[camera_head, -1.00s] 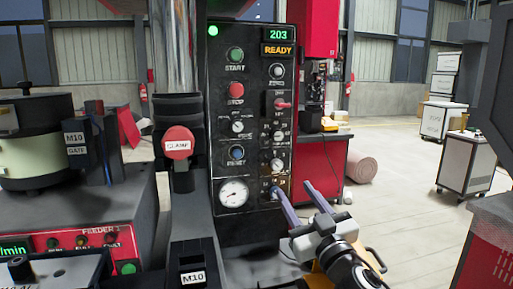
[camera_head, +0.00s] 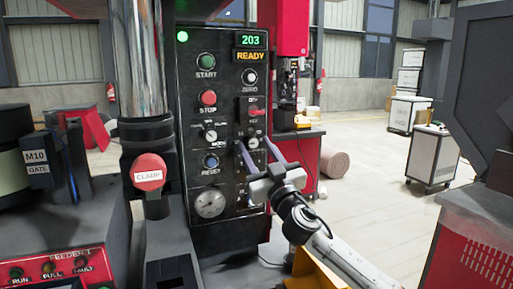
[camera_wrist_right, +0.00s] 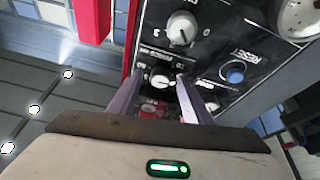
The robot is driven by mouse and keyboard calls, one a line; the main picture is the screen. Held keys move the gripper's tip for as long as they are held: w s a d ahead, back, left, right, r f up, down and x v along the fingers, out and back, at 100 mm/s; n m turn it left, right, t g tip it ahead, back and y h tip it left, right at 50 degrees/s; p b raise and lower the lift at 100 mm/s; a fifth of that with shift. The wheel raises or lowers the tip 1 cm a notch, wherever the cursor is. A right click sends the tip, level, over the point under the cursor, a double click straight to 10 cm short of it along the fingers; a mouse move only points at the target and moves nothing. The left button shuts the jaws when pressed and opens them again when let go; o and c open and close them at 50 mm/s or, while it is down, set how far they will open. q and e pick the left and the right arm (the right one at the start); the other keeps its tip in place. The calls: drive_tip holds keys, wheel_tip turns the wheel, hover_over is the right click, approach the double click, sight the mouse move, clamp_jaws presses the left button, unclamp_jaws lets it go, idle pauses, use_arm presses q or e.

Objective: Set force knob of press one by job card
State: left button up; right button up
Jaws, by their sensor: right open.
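Press one's dark control panel (camera_head: 225,165) stands upright at the centre, with a green 203 readout and a lit READY sign. My right gripper (camera_head: 254,144) is open in front of the panel's right column. A small pale knob (camera_head: 253,142) appears between its fingertips; in the right wrist view, that knob (camera_wrist_right: 160,80) also lies between the tips. I cannot tell whether they touch it. A larger pale knob (camera_wrist_right: 181,28) shows above it in that view. I see no readable job card.
The red CLAMP button (camera_head: 149,171) juts out left of the panel. A red lever switch (camera_head: 256,112) sits just above the fingertips. The blue RESET button (camera_head: 210,162) is to their left, above a round gauge (camera_head: 210,203). Open floor lies to the right.

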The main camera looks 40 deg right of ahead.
drive_tip(key=c, duration=1.1)
drive_tip(key=shift+o, duration=0.2)
drive_tip(key=shift+f+m+b, duration=0.1)
drive_tip(key=shift+m+b, duration=0.2)
drive_tip(key=shift+a+m+h+b, duration=0.1)
drive_tip(key=shift+m+h+b, duration=0.35)
drive_tip(key=shift+m, duration=0.25)
drive_tip(key=m+h+b, duration=0.1)
drive_tip(key=m, duration=0.1)
drive_tip(key=m+g+h+b, duration=0.1)
drive_tip(key=m+h+b, duration=0.1)
drive_tip(key=m, duration=0.1)
drive_tip(key=shift+w+a+m, duration=0.1)
drive_tip(key=shift+a+m, duration=0.1)
drive_tip(key=shift+m, duration=0.1)
drive_tip(key=shift+a+m+g+h+b, duration=0.1)
drive_tip(key=shift+m+g+h+b, duration=0.4)
drive_tip(key=shift+m, duration=0.6)
drive_tip(key=shift+m+g, duration=0.4)
drive_tip(key=shift+m, duration=0.6)
drive_tip(key=shift+r+m+h, duration=0.2)
drive_tip(key=shift+m+h, duration=0.05)
drive_tip(key=shift+m, duration=0.15)
drive_tip(key=shift+b, duration=0.3)
